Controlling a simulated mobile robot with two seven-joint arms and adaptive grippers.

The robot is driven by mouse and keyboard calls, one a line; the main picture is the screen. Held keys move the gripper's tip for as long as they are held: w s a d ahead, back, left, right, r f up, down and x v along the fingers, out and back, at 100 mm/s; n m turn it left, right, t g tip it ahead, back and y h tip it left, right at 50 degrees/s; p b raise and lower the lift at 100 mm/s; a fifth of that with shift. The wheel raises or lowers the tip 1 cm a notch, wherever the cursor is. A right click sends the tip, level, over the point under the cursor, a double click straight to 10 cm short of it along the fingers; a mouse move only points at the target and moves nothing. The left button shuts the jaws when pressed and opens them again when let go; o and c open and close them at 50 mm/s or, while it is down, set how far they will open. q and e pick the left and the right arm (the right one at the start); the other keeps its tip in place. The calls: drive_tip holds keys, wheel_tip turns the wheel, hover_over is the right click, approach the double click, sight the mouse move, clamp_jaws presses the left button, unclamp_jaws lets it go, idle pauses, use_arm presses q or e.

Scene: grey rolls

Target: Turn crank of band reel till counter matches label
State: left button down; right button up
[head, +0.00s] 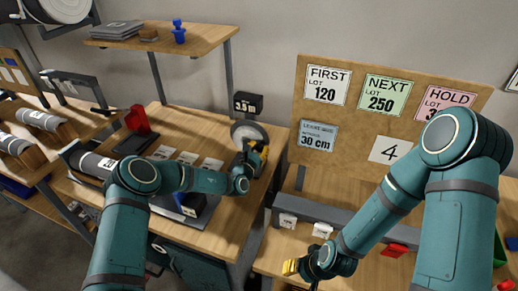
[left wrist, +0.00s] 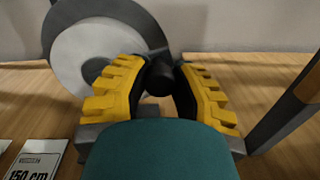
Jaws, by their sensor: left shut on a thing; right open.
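The band reel (head: 246,130) stands at the back right of the left wooden bench, with a dark counter box (head: 248,104) above it that appears to read 3.5 m. In the left wrist view the reel (left wrist: 75,45) is a pale disc with a darker rim. My left gripper (head: 260,155) is at the reel, its yellow fingers shut on the dark crank knob (left wrist: 160,76). The rest of the crank is mostly hidden. White label cards (head: 186,157) lie on the bench; one label (left wrist: 38,160) reads 150 cm. My right gripper (head: 292,267) is open and empty over the right bench.
A board (head: 365,85) carries FIRST LOT 120, NEXT LOT 250, HOLD, a 30 cm card (head: 318,137) and a 4 card. A red piece (head: 137,120), a grey roll (head: 97,165) and a dark tray (head: 172,213) occupy the left bench. A shelf post (left wrist: 285,110) stands right of the reel.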

drive_tip(key=shift+r, duration=0.1)
use_arm(q)
drive_tip(key=shift+d+f+m+p, duration=0.15)
drive_tip(key=shift+f+m+p, duration=0.15)
drive_tip(key=shift+m+p, duration=0.4)
use_arm(e)
drive_tip(key=shift+r, duration=0.7)
use_arm(q)
drive_tip(key=shift+f+m+p, duration=0.4)
drive_tip(key=shift+f+m, duration=0.05)
drive_tip(key=shift+m, duration=0.25)
use_arm(e)
drive_tip(key=shift+d+r, duration=0.1)
drive_tip(key=shift+r, duration=0.7)
use_arm(q)
drive_tip(key=shift+a+f+m+p, duration=0.15)
drive_tip(key=shift+f+m, duration=0.5)
drive_tip(key=shift+m, duration=0.35)
drive_tip(key=shift+a+f+m+p, duration=0.15)
drive_tip(key=shift+f+m, duration=0.5)
drive_tip(key=shift+m, duration=0.35)
drive_tip(key=shift+d, duration=0.1)
drive_tip(key=c, duration=0.7)
unclamp_jaws()
